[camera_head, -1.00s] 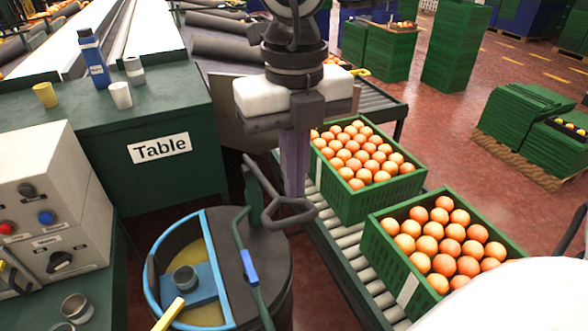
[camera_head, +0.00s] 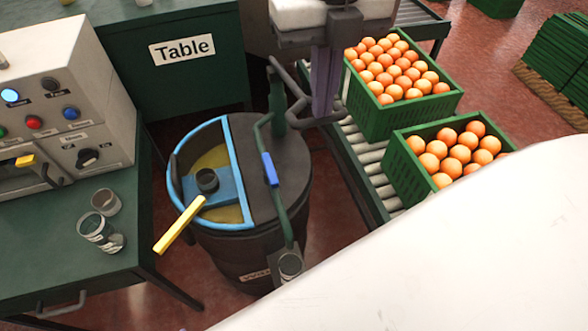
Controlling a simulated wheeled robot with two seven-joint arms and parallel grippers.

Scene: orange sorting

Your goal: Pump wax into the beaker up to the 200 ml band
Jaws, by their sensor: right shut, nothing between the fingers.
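The dark wax drum (camera_head: 302,165) stands in the middle, its lid half open inside a blue rim, yellow wax showing. A bent dark pump handle (camera_head: 298,98) stands at its back. A green pipe with a blue sleeve (camera_head: 269,168) crosses the lid and runs down in front, ending above a small grey cup-like thing (camera_head: 290,264); I cannot tell whether that is the spout or a vessel. A clear glass beaker (camera_head: 102,236) stands on the bench at left. My right gripper (camera_head: 323,108) is shut and empty, fingers down at the handle's end; contact is unclear. My left gripper is out of view.
A grey cup (camera_head: 106,201) stands behind the beaker, beside a control box (camera_head: 50,90) with coloured buttons. A yellow-handled tool (camera_head: 180,224) lies over the drum's rim. Orange crates (camera_head: 405,180) stand on rollers at right. My white arm covers the lower right.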

